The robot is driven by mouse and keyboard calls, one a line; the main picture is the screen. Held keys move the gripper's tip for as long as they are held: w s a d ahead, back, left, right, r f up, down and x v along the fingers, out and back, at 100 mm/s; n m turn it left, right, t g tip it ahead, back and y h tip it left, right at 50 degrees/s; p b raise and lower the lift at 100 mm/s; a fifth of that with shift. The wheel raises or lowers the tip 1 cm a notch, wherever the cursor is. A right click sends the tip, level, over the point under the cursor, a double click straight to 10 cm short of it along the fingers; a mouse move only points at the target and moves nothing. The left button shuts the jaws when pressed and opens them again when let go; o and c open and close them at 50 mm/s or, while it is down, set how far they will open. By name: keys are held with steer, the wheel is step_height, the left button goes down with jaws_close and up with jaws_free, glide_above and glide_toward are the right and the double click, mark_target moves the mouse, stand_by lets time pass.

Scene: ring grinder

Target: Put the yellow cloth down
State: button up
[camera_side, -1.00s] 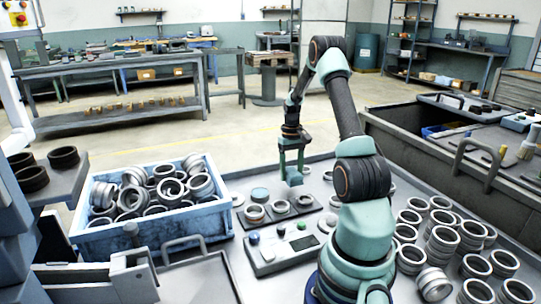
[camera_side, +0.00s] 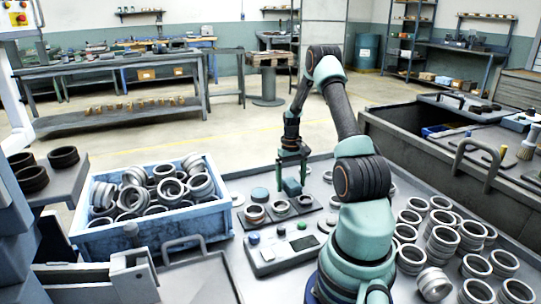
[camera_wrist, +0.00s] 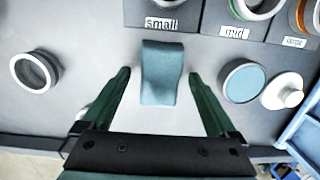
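No yellow cloth shows. A folded teal cloth-like piece (camera_side: 291,187) lies on the grey worktop beside the ring tray. In the wrist view the teal piece (camera_wrist: 162,75) lies between the two fingers, with a gap on each side. My gripper (camera_side: 291,177) points down just over it, its green fingers spread apart. The wrist view also shows my gripper (camera_wrist: 160,76) open, holding nothing.
Next to the teal piece are a tray with labelled ring places (camera_wrist: 210,22), a round teal pad (camera_wrist: 243,80) and a white knobbed part (camera_wrist: 283,92). A blue crate of rings (camera_side: 150,222) stands left; loose rings (camera_side: 442,243) stand right.

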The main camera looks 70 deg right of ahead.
mark_target(289, 179)
step_height(289, 179, up, 12)
steer(key=w, duration=0.1)
steer(key=w+a+r+n+h, duration=0.1)
steer(key=w+a+r+n, duration=0.1)
steer(key=w+a+r, duration=0.5)
steer(key=s+a+r+n+t, duration=0.1)
steer(key=a+r+n+t, duration=0.1)
steer(key=a, duration=0.8)
steer(key=s+a+r+n+t, duration=0.1)
steer(key=a+n+t, duration=0.1)
steer(key=a, duration=0.8)
steer(key=s+a+r+n+t, duration=0.2)
steer(key=a+n, duration=0.1)
steer(key=a, duration=0.7)
steer(key=shift+a+r, duration=0.25)
steer(key=shift+r, duration=0.05)
steer(key=shift+s, duration=0.1)
steer(key=shift+o, duration=0.6)
